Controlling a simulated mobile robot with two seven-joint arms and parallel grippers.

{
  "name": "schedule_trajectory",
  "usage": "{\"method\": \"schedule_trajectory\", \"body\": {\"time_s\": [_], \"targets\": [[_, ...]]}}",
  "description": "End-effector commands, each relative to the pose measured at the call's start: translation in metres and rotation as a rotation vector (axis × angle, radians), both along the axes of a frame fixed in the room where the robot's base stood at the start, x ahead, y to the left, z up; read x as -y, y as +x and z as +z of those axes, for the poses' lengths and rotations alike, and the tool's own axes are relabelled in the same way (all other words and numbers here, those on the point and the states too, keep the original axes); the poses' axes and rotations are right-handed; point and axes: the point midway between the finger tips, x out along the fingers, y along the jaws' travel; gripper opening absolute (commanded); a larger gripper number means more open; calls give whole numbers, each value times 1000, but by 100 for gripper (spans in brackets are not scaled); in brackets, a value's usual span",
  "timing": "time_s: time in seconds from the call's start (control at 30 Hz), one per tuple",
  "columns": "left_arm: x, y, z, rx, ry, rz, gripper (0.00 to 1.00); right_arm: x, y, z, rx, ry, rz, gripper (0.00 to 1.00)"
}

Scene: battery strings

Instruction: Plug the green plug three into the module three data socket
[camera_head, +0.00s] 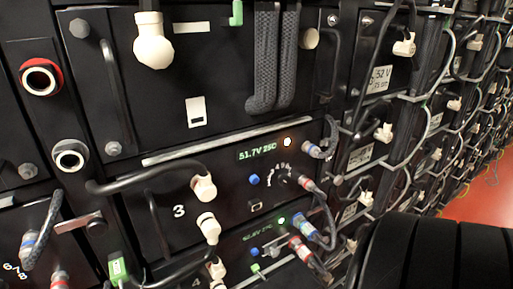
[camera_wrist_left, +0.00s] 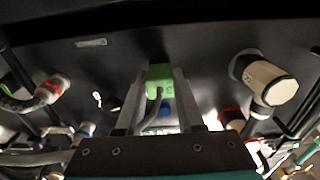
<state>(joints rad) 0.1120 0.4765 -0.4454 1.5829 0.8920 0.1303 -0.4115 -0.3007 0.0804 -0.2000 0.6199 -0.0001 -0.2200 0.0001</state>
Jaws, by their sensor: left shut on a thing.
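My left gripper (camera_wrist_left: 158,92) shows only in the left wrist view, shut on a green plug (camera_wrist_left: 160,72) with a grey cable curving down from it. The plug is in front of a black panel; whether it touches the panel cannot be told. In the head view, module three's panel (camera_head: 225,232) carries a white "3". What looks like its small data socket (camera_head: 256,206) sits below a blue knob (camera_head: 253,179) and appears empty. My grippers are not visible in the head view.
Thick cables with cream connectors (camera_head: 204,188) and grey round connectors (camera_head: 314,150) crowd the panel. Other green plugs show at the top (camera_head: 237,13), lower left (camera_head: 118,268) and on the module below (camera_head: 257,268). A large cream connector (camera_wrist_left: 268,80) is right of my fingers.

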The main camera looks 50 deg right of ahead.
Motion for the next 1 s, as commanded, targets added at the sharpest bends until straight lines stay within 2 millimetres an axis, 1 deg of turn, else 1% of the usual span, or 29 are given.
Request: {"method": "schedule_trajectory", "body": {"time_s": [1.0], "targets": [[-9,-24,1,0,0,0,0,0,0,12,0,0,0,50]]}}
